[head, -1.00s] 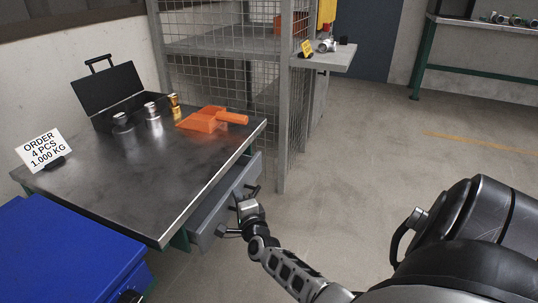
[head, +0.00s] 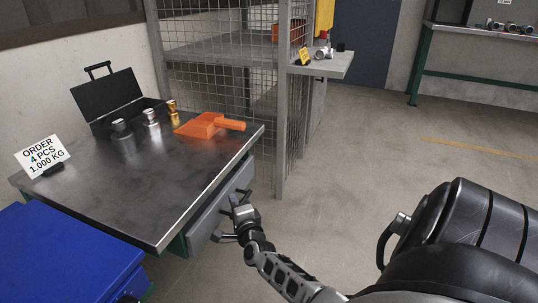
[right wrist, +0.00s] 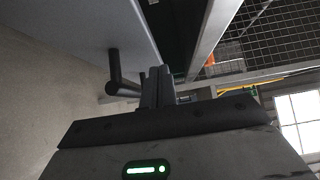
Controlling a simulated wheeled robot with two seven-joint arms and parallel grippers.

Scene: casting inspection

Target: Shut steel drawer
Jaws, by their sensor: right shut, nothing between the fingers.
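The steel drawer (head: 212,214) is a grey front under the right edge of the steel-topped table (head: 120,205). In the right wrist view its grey front (right wrist: 85,22) fills the upper left, with a dark strip between it and the table's edge. Its black bar handle (right wrist: 121,82) stands out from the front. My right gripper (head: 236,205) is shut and empty at the drawer front, by the handle. In the right wrist view its fingertips (right wrist: 157,78) are just right of the handle; I cannot tell whether they touch. My left gripper is not in view.
On the table are an orange scoop (head: 208,125), metal weights (head: 151,116), an open black case (head: 108,92) and an order sign (head: 42,156). A blue box (head: 65,255) stands at front left. A mesh cage (head: 225,90) rises behind. Floor to the right is clear.

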